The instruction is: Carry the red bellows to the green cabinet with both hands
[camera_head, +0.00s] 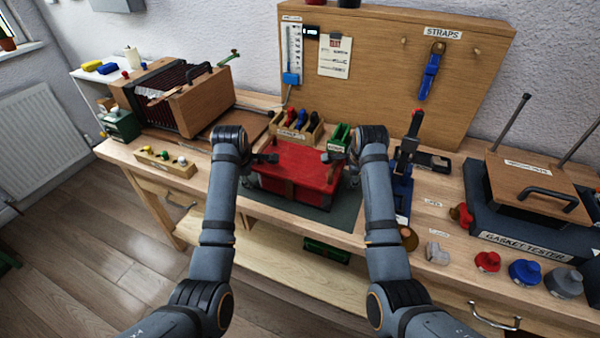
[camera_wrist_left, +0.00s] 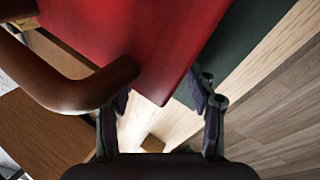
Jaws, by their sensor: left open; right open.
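The red bellows (camera_head: 312,165) lies flat on a dark green mat (camera_head: 335,215) on the workbench. My left gripper (camera_head: 264,158) is open at its left side. In the left wrist view, the red panel (camera_wrist_left: 150,45) reaches down toward my open left fingers (camera_wrist_left: 160,115), and a curved brown handle (camera_wrist_left: 75,92) is close to the left finger. I cannot tell whether they touch. My right gripper (camera_head: 338,156) is open at the bellows' right back side, partly hidden by its arm. A dark green piece (camera_head: 6,262) shows at the left edge; I cannot tell whether it is the green cabinet.
A wooden accordion (camera_head: 190,95) stands at the back left. A rack of coloured tools (camera_head: 300,128) sits behind the bellows. A gasket tester (camera_head: 530,200) and several knobs crowd the right side. Open floor (camera_head: 80,270) lies at the left front.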

